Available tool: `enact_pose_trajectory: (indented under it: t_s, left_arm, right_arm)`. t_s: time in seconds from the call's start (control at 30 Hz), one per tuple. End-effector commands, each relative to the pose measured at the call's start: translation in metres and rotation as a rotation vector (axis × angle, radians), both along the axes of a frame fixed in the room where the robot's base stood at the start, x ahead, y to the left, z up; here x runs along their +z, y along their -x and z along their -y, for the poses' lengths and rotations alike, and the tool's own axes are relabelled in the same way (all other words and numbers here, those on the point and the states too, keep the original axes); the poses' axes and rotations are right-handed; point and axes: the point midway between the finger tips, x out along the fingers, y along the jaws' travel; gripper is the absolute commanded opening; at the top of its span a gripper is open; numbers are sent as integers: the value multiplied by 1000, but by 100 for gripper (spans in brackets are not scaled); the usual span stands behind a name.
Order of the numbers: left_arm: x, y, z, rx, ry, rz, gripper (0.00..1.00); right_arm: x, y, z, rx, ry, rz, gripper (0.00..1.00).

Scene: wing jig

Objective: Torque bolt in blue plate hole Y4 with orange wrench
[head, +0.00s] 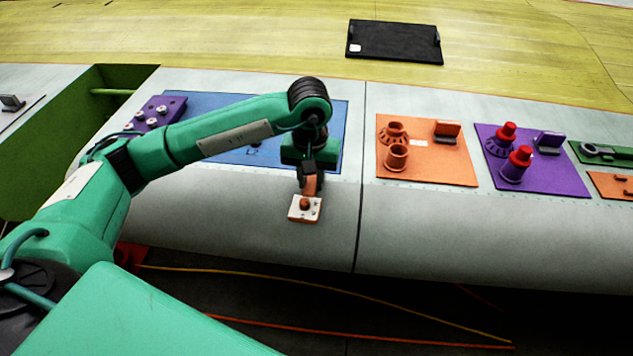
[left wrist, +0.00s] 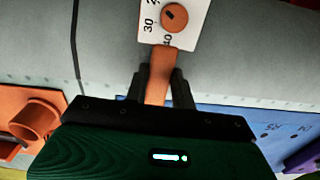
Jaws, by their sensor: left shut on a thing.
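My left gripper (head: 309,176) is shut on the orange wrench (head: 304,204). In the head view the wrench's white dial head with its orange knob hangs in front of the blue plate (head: 338,123), over the grey wing skin. In the left wrist view the orange handle (left wrist: 158,78) sits between the fingers (left wrist: 160,85), and the white dial (left wrist: 153,32) shows numbers, 30 among them. The blue plate (left wrist: 225,116) shows there with small dark labels, which I cannot read surely. My arm covers much of the plate in the head view. I cannot make out hole Y4 or its bolt.
A purple block (head: 160,114) with several light round pieces stands at the plate's left end. To the right lie an orange plate (head: 440,165) with round holders and a purple plate (head: 550,177) with two red-topped pieces. A black panel (head: 395,42) lies behind.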

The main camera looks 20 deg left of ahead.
Motion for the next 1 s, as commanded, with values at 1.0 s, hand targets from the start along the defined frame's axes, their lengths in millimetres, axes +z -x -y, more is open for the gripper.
enact_pose_trajectory:
  t_s: [1.0]
  left_arm:
    - [0, 3, -29, -216, -1, 1, 0]
  right_arm:
    - [-35, 0, -3, 0, -3, -1, 36]
